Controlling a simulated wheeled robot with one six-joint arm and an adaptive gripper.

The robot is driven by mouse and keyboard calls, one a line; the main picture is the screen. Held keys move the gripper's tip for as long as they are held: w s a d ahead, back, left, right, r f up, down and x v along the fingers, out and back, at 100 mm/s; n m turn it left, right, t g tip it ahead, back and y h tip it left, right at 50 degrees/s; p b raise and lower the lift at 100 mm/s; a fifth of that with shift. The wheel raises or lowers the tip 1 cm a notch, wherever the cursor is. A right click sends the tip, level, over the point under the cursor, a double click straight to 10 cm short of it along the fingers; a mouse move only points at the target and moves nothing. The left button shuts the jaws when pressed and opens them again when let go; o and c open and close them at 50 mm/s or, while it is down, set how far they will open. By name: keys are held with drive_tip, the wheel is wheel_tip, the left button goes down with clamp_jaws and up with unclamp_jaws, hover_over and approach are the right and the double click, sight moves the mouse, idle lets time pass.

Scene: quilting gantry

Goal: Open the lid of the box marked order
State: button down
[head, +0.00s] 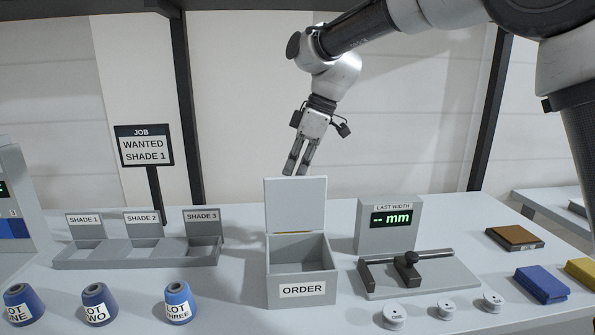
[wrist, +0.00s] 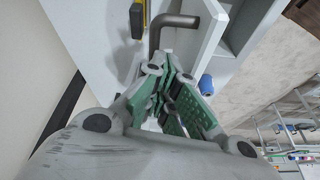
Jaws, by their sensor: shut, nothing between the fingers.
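The grey box marked ORDER (head: 302,290) stands on the bench in the middle of the head view. Its lid (head: 295,205) stands upright at the back edge, and the box is open at the top; the inside I can see looks empty. My gripper (head: 297,172) is above and behind the upright lid, fingers pointing down. In the wrist view my gripper (wrist: 170,78) is shut with nothing between its green-padded fingers. A bent metal handle (wrist: 172,21) shows just beyond the fingers, beside a pale panel (wrist: 207,28) that looks like the lid. I cannot tell whether they touch.
A divided shade tray (head: 135,258) and several blue spools (head: 99,305) are to the left. A width gauge (head: 410,275) with a display (head: 388,230), white bobbins (head: 395,316) and cloth blocks (head: 541,285) are to the right. A yellow-and-black item (wrist: 138,18) lies near the handle.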

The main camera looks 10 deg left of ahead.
drive_tip(key=shift+w+a+f, duration=0.1)
drive_tip(key=shift+w+f, duration=0.05)
drive_tip(key=shift+w, duration=0.25)
drive_tip(key=shift+w+a+f, duration=0.1)
drive_tip(key=shift+w, duration=0.3)
drive_tip(key=s+v, duration=0.1)
drive_tip(key=v, duration=1.1)
drive_tip(key=s+d+f+m+t+h, duration=0.1)
drive_tip(key=d+f+m, duration=0.35)
drive_tip(key=d, duration=0.35)
drive_tip(key=s+d+f+m+h, duration=0.1)
drive_tip(key=s+d+f+m, duration=0.1)
drive_tip(key=d+f+m, duration=0.4)
drive_tip(key=s+d+f+m+t+h, duration=0.1)
drive_tip(key=s+d+m, duration=0.3)
drive_tip(key=s+d, duration=0.6)
drive_tip(key=s+d+f+m+t+h, duration=0.1)
drive_tip(key=s+d+m+t, duration=0.2)
drive_tip(key=s+d, duration=0.8)
drive_tip(key=shift+s+d+m, duration=0.3)
drive_tip(key=shift+d+m, duration=0.25)
drive_tip(key=shift+d, duration=3.55)
